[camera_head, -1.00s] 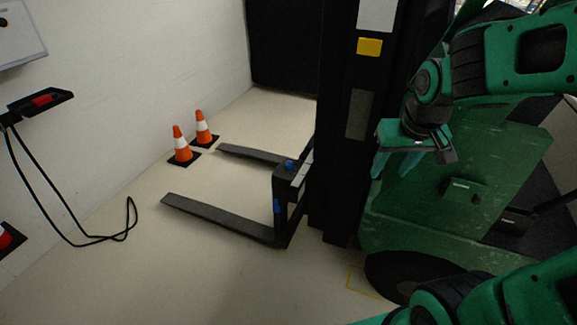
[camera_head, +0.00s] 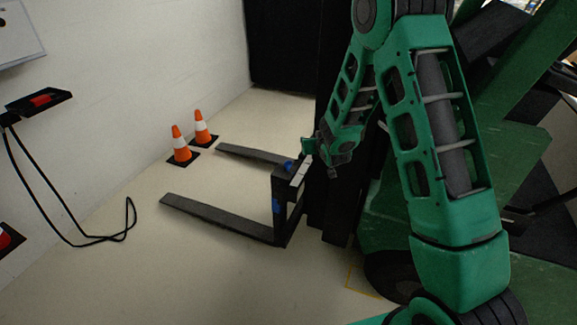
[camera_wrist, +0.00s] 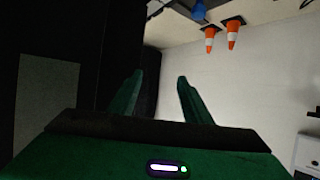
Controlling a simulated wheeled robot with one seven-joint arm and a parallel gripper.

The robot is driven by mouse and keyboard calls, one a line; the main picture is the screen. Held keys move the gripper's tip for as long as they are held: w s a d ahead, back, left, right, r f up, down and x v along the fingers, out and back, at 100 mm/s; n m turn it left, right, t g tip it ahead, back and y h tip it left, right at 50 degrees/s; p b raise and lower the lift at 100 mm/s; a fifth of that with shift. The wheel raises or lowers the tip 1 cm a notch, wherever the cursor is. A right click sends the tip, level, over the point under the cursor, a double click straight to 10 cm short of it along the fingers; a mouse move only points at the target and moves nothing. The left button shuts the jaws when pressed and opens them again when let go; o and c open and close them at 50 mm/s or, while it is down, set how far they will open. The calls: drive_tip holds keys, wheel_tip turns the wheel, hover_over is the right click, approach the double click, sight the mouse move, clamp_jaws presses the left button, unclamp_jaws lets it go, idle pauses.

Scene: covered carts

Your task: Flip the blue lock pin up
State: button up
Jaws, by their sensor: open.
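A small blue pin (camera_head: 289,165) sits on top of the black fork carriage (camera_head: 283,184) of the forklift. A second blue part (camera_head: 276,205) is on the carriage's left side, lower down; I cannot tell the exact pose of either. My gripper (camera_head: 307,146) is just above and right of the top pin, apart from it as far as I can see. In the wrist view my gripper (camera_wrist: 157,85) is open, with nothing between its two green fingers. A blue part (camera_wrist: 198,10) shows at the top edge of that view, beyond the fingertips and cut off by the frame.
Two black forks (camera_head: 215,217) reach left from the carriage, low over the floor. Two orange cones (camera_head: 181,145) stand behind them by the white wall. The forklift's dark mast is close behind my gripper. A black cable (camera_head: 85,240) hangs at the left.

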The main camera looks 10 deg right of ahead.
wheel_tip(320, 180, down, 10)
drive_tip(key=w+a+n+t+y, duration=0.1)
drive_tip(key=w+a+t, duration=0.1)
drive_tip(key=t, duration=0.1)
drive_tip(key=n+t+y, duration=0.1)
drive_tip(key=t+y, duration=0.1)
approach(290, 166)
drive_tip(key=w, duration=0.3)
drive_tip(key=w+a, duration=0.1)
drive_tip(key=w, duration=0.7)
drive_tip(key=shift+w+a+r, duration=0.15)
drive_tip(key=shift+w+a, duration=0.05)
drive_tip(key=shift+a, duration=0.2)
